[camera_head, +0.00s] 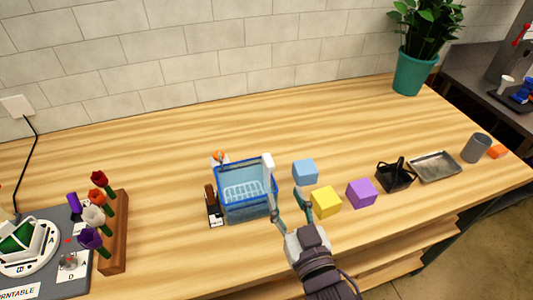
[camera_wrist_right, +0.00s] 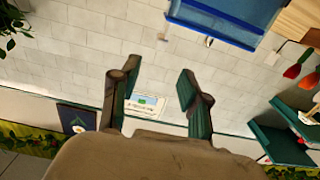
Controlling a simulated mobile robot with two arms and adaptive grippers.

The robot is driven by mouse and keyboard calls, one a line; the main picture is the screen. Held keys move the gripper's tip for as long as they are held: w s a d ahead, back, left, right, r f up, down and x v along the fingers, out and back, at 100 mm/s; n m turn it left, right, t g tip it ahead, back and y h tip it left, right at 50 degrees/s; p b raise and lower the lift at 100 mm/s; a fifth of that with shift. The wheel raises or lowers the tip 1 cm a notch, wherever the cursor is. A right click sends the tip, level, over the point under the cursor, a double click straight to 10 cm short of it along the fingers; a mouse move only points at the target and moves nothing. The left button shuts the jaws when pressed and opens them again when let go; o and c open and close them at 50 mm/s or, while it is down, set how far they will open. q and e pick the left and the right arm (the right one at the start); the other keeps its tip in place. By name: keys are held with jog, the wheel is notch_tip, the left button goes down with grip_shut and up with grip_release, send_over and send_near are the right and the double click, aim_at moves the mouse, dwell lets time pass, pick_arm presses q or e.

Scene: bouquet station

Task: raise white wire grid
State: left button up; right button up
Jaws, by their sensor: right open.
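The white wire grid (camera_head: 243,191) lies low inside a blue basket (camera_head: 250,213) near the middle of the wooden counter. Its edges are partly hidden by the basket walls. My right gripper (camera_head: 285,197) is just right of the basket, its fingers spread with nothing between them. I cannot tell whether a finger touches the basket. In the right wrist view, the open fingers of my right gripper (camera_wrist_right: 158,76) show, with a blue surface, likely the basket (camera_wrist_right: 225,20), above them. My left gripper is not in view.
A white upright piece (camera_head: 267,162) stands at the basket's right rim. Blue (camera_head: 305,172), yellow (camera_head: 326,201) and purple (camera_head: 362,193) cubes are right of my gripper. A black holder (camera_head: 396,175) and metal tray (camera_head: 435,166) are farther right. The counter behind the basket is mostly clear.

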aim_at(272, 167)
jog(key=x, duration=0.5)
jog(key=shift+w+a+b, duration=0.1)
jog(key=shift+w+b, duration=0.15)
jog(key=shift+b, duration=0.05)
jog(key=b+x, duration=0.1)
jog(key=x, duration=0.4)
jog(key=shift+w+a+f, duration=0.1)
jog(key=shift+w, duration=0.25)
jog(key=shift+w+a, duration=0.15)
jog(key=shift+w, duration=0.35)
jog(key=shift+c, duration=0.8)
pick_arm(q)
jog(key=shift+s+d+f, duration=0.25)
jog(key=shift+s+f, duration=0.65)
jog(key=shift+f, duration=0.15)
pick_arm(e)
grip_shut()
